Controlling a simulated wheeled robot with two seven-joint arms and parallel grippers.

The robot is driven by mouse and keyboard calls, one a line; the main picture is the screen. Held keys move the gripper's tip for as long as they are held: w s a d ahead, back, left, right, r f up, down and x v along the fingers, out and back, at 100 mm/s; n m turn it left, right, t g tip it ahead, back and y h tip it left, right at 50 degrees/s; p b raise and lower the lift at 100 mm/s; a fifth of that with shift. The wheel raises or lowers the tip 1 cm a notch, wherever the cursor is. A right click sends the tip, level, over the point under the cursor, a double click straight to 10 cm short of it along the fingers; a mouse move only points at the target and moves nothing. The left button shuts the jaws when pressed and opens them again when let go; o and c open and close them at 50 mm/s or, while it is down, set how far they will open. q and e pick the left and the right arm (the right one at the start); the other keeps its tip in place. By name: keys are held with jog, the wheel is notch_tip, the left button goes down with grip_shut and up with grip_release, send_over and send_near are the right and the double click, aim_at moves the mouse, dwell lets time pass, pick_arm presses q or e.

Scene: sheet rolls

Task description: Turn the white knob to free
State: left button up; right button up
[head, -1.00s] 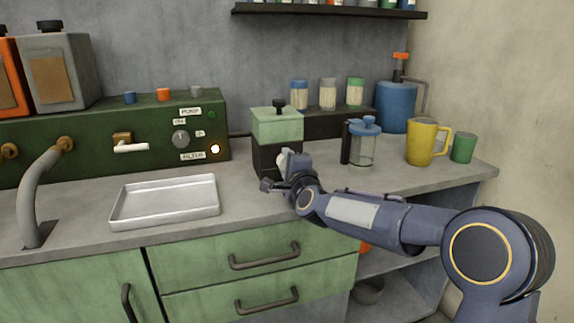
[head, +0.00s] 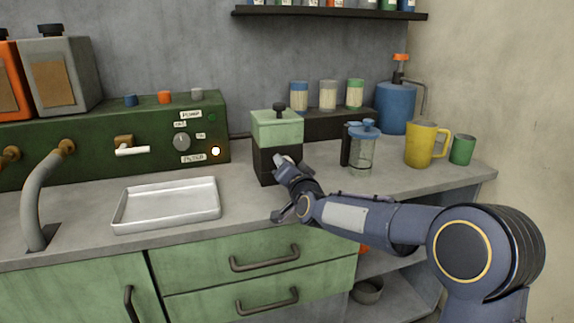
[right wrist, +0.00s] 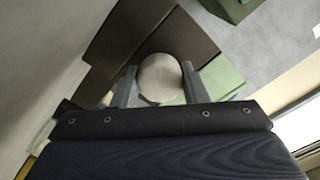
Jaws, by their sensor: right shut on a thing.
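The white knob (right wrist: 160,77) is round and pale and sits on the front of a dark box with a light green top (head: 277,128). In the right wrist view my right gripper (right wrist: 160,84) has one finger on each side of the knob and is shut on it. In the head view the right gripper (head: 283,164) is at the front of the box and covers most of the knob. Any mark on the knob showing its setting cannot be made out. My left gripper is not in view.
A glass jug with a blue lid (head: 361,148), a yellow mug (head: 421,145) and a green cup (head: 462,150) stand to the right of the box. A metal tray (head: 167,222) lies to its left. A green panel (head: 70,158) with a grey dial stands behind the tray.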

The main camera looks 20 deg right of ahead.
jog(key=n+p, duration=0.1)
jog(key=n, duration=0.4)
jog(key=shift+f+n, duration=0.1)
jog(key=shift+n, duration=0.3)
dwell(0.4)
jog(key=o, duration=1)
jog(key=shift+c, duration=0.2)
jog(key=s+p, duration=0.1)
jog(key=s, duration=0.6)
jog(key=shift+s+d, duration=0.1)
jog(key=shift+s, duration=0.25)
jog(key=shift+s, duration=0.1)
